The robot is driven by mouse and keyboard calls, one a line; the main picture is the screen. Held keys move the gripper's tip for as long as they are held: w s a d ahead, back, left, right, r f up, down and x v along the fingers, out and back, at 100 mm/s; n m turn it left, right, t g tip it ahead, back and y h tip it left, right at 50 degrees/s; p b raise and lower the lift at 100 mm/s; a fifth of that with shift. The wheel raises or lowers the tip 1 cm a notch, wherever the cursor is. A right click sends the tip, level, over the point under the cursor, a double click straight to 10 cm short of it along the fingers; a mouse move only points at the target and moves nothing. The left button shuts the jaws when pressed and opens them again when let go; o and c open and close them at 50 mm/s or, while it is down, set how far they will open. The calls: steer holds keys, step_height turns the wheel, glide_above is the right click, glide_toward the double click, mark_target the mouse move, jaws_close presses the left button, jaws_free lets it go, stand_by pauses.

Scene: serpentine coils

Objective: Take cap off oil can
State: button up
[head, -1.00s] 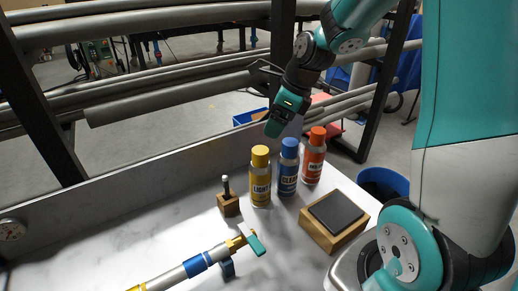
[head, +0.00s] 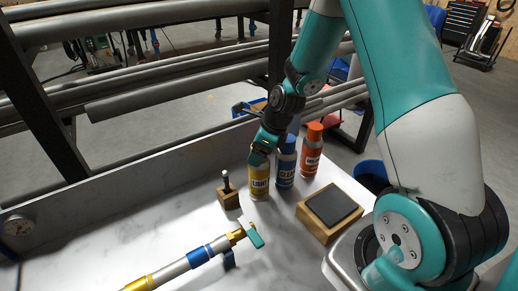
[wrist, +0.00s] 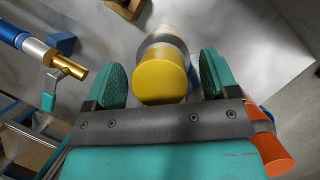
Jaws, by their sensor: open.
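A can with a yellow cap and a yellow label (head: 259,184) stands upright on the table, at the left of three cans. Its yellow cap (wrist: 161,80) sits between my open fingers in the wrist view, with a visible gap on each side. My gripper (head: 260,156) is over the top of this can in the head view and hides its cap there. The fingers show best in the wrist view (wrist: 163,78). The label is too small to read surely as oil.
A blue can (head: 286,165) and an orange-red can (head: 310,150) stand close to the right. A wooden block with a pin (head: 228,192), a wooden block with a dark pad (head: 331,207) and a pipe with a valve (head: 195,259) are nearby. The left tabletop is clear.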

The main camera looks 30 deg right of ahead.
steer(key=shift+c, duration=0.2)
steer(key=c, duration=1)
steer(key=shift+o, duration=0.2)
